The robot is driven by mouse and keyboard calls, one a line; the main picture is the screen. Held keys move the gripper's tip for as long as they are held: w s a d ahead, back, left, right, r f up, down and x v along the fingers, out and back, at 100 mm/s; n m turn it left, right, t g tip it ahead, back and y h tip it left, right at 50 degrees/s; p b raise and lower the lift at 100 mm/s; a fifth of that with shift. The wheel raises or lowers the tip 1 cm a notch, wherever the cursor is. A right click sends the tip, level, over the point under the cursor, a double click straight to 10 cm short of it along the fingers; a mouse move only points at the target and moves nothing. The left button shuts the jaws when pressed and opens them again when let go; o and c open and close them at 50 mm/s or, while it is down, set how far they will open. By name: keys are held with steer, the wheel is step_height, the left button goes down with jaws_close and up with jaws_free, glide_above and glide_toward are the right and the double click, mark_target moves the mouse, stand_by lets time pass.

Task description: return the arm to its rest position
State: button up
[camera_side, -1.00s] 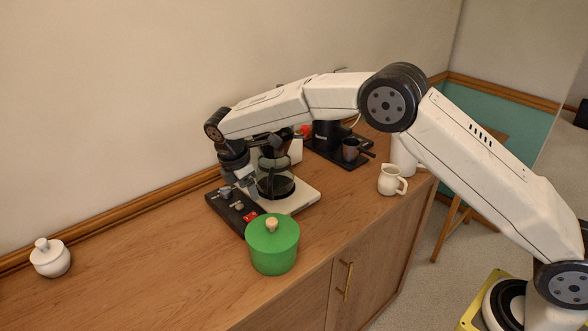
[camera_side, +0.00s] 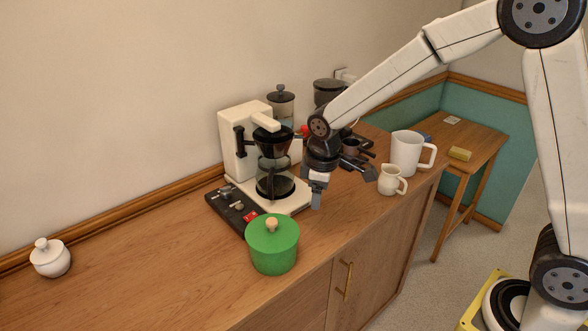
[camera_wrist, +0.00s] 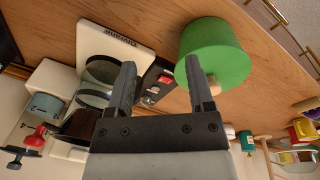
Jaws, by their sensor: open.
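My gripper (camera_side: 343,186) is open and empty. In the side view it points down above the wooden counter (camera_side: 150,290), to the right of the white coffee maker (camera_side: 238,150). The glass carafe (camera_side: 276,180) sits on the coffee maker's base. In the wrist view, my gripper's two fingers (camera_wrist: 160,64) are spread apart with nothing between them. The green lidded pot (camera_wrist: 218,50) lies beyond the right finger there; in the side view the pot (camera_side: 272,248) stands on the counter, apart from my gripper.
A small cream jug (camera_side: 391,181) and a white mug (camera_side: 407,152) stand right of my gripper. A dark coffee machine (camera_side: 328,93) is behind it. A white sugar bowl (camera_side: 50,258) stands far left. The counter's left part is mostly clear. A side table (camera_side: 470,140) stands right.

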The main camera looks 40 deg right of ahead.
steer(key=s+d+m, duration=0.2)
steer(key=s+m, duration=0.1)
steer(key=s, duration=0.4)
steer(key=s+d+f+m+t, duration=0.1)
steer(key=s+m, duration=0.3)
steer(key=s, duration=0.3)
steer(key=shift+s+d+f+y, duration=0.2)
steer(key=shift+s+d+y, duration=0.1)
steer(key=shift+d, duration=0.05)
steer(key=shift+c, duration=0.2)
